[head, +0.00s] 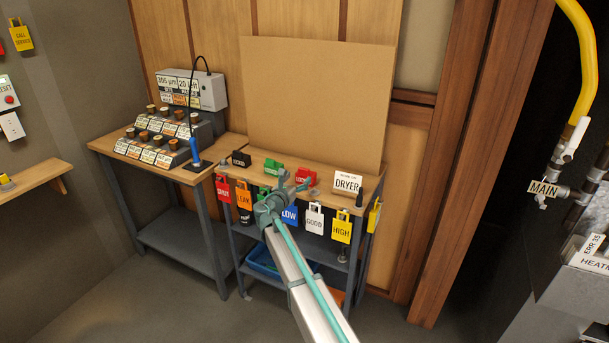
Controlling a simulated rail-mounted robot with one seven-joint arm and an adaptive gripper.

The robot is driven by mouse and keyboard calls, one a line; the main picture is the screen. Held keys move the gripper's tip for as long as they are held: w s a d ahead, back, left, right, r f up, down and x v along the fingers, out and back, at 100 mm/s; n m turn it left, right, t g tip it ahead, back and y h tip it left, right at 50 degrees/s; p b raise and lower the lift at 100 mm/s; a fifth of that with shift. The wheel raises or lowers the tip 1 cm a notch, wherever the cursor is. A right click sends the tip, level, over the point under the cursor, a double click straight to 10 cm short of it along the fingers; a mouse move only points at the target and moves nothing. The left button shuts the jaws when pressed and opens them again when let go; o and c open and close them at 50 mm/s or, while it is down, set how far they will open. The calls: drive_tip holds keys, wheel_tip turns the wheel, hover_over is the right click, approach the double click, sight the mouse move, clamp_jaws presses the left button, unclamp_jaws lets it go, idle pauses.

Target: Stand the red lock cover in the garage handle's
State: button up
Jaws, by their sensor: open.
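A small red block-like piece with white lettering (310,177), which looks like the red lock cover, sits on the wooden top of the middle bench (335,195). Its lettering is too small to read surely. My gripper (294,183) is teal, open and appears empty. It reaches over the bench's front edge, just left of and in front of the red piece in the picture. I cannot tell whether they touch. I cannot pick out a garage handle. My gripper and arm hide part of the bench front.
Green pieces (274,167), a black block (241,159) and a DRYER sign (347,184) share the bench top. Coloured tags, including a yellow HIGH tag (341,228), hang along its front. A brown board (315,100) stands behind. A left table (115,148) holds a labelled rack.

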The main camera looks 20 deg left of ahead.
sight(303, 172)
drive_tip(key=w, duration=0.2)
drive_tip(key=w+p, duration=0.2)
drive_tip(key=w, duration=0.1)
drive_tip(key=shift+w+d+r, duration=0.2)
drive_tip(key=shift+w+d, duration=0.1)
drive_tip(key=c, duration=1.2)
drive_tip(key=shift+r, duration=0.15)
